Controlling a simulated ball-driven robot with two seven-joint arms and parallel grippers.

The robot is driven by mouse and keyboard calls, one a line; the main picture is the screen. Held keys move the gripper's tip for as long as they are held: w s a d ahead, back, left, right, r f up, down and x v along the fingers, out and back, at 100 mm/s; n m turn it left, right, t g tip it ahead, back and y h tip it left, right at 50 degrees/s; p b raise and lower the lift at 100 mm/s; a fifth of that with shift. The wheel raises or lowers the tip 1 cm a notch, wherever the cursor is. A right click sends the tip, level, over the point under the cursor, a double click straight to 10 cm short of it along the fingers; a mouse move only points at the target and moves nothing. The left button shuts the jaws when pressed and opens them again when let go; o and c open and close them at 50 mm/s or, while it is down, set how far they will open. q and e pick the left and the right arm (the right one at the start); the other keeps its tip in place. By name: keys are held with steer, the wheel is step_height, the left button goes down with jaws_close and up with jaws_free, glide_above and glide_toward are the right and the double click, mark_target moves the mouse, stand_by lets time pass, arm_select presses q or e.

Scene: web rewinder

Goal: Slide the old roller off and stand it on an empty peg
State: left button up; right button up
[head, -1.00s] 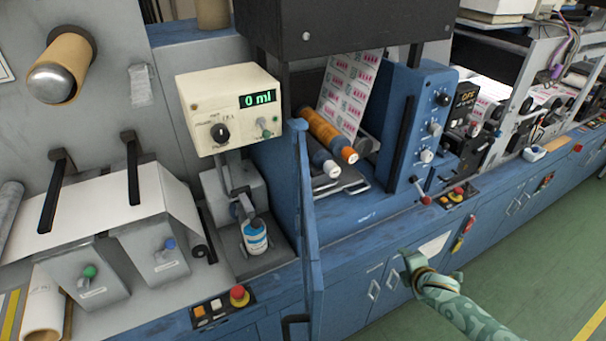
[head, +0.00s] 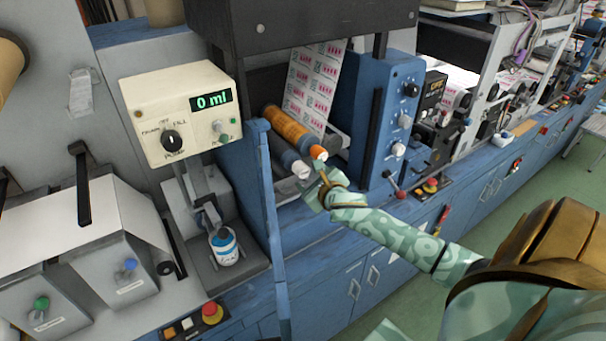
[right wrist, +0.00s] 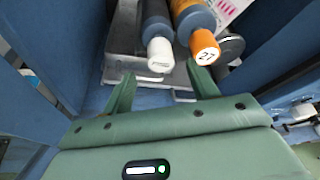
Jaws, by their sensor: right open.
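Two rollers lie side by side in the blue machine bay. One is orange and dark with an orange end (head: 286,125); the other is dark with a white end (head: 284,157). Which is the old one I cannot tell. In the right wrist view the white-ended roller (right wrist: 157,40) lies ahead between my fingers, and the orange-ended roller (right wrist: 195,22) lies ahead of the right finger. My right gripper (head: 318,184) is open and empty, just in front of the roller ends; it also shows in the right wrist view (right wrist: 159,76). My left gripper and any empty peg are not visible.
A blue upright panel (head: 272,220) stands close left of the bay. A cream box reading 0 ml (head: 180,112) and a blue-and-white pot (head: 224,247) are farther left. A blue control housing (head: 390,120) bounds the bay on the right. Green floor is open at right.

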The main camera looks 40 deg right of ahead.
mark_target(304, 172)
steer(key=b+x, duration=0.4)
steer(key=x, duration=0.3)
steer(key=shift+b+x, duration=0.3)
steer(key=shift+x, duration=0.45)
